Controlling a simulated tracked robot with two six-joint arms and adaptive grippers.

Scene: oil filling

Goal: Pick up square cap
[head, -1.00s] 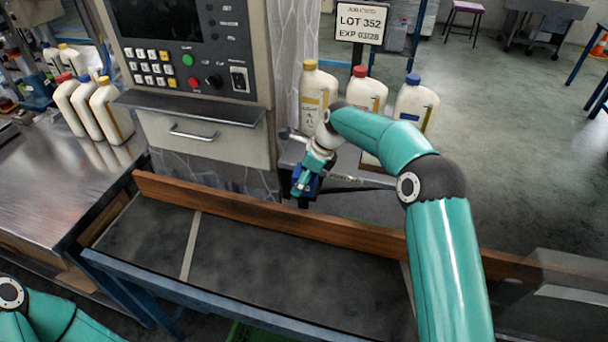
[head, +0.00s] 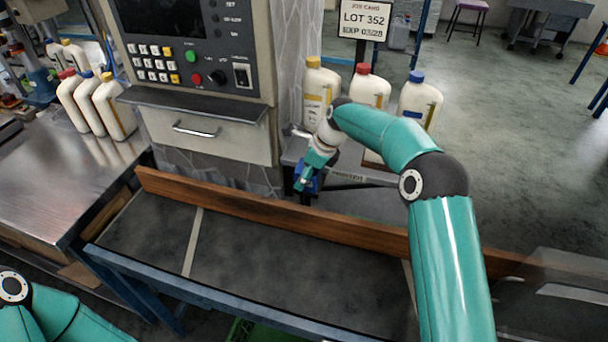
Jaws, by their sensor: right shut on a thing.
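My right gripper (head: 303,184) is at the end of the teal arm, just behind the wooden rail, pointing down. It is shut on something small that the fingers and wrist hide. A blue object (head: 318,179) shows right beside the fingers, and I cannot tell whether it is what they hold. I cannot make out a square cap clearly. My left arm shows only in the lower left corner, with its gripper out of the picture.
Three white bottles with a yellow (head: 321,92), a red (head: 369,90) and a blue cap (head: 419,99) stand behind my right arm. A wooden rail (head: 240,203) runs along the clear dark belt (head: 270,250). A control cabinet (head: 205,130) stands left of the gripper.

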